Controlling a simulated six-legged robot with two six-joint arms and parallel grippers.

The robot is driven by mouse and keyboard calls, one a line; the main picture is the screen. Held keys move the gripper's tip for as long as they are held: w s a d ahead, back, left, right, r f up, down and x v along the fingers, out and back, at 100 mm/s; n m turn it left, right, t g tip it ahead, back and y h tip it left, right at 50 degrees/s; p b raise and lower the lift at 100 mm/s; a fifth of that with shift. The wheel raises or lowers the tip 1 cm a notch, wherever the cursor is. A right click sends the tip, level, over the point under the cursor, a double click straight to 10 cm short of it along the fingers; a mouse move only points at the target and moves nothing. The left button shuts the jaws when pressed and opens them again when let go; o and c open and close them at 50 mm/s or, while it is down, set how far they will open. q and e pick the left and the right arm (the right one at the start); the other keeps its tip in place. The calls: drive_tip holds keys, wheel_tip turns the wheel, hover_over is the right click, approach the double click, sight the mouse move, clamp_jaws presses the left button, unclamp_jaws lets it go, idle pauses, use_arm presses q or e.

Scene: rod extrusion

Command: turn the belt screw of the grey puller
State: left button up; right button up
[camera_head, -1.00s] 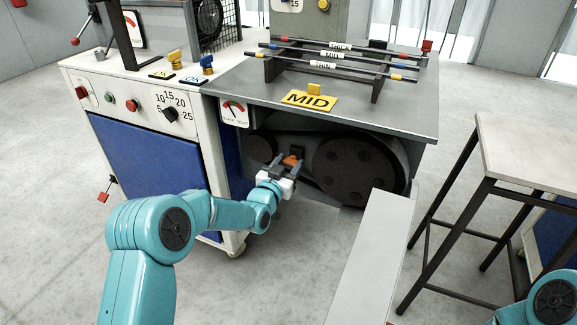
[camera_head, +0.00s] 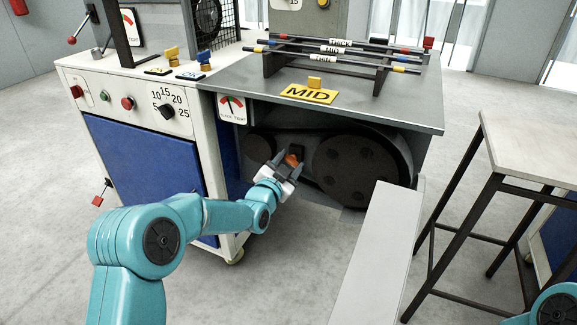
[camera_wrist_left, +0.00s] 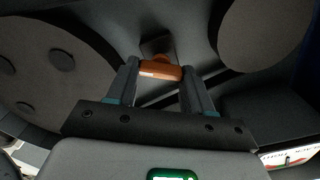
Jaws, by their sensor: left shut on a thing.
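The grey puller (camera_head: 415,108) has an open bay under its top, with a belt running around a small pulley (camera_head: 259,148) and a large dark pulley (camera_head: 352,168). The orange belt screw (camera_head: 292,160) sits between the two pulleys. My left gripper (camera_head: 287,170) reaches into the bay and is shut on the screw. In the left wrist view the screw's orange bar (camera_wrist_left: 161,71) lies across between the two fingertips, in front of a dark block. My right gripper is out of view; only part of my right arm shows at the lower right.
A belt gauge (camera_head: 232,108) hangs at the bay's left corner. A yellow MID sign (camera_head: 309,94) and a rack of labelled rods (camera_head: 335,55) stand on the top. A grey slab (camera_head: 378,250) and a stool-like table (camera_head: 520,150) stand to the right.

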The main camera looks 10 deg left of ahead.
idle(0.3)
use_arm(q)
drive_tip(key=o, duration=1)
drive_tip(key=shift+o, duration=0.2)
drive_tip(key=shift+s, duration=0.1)
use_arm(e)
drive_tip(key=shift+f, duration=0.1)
use_arm(q)
drive_tip(key=shift+s+a+b, duration=0.1)
drive_tip(key=shift+s+b, duration=0.2)
drive_tip(key=s+a+b, duration=0.1)
drive_tip(key=s+a, duration=0.2)
drive_tip(key=s, duration=1.2)
drive_tip(key=shift+s, duration=0.15)
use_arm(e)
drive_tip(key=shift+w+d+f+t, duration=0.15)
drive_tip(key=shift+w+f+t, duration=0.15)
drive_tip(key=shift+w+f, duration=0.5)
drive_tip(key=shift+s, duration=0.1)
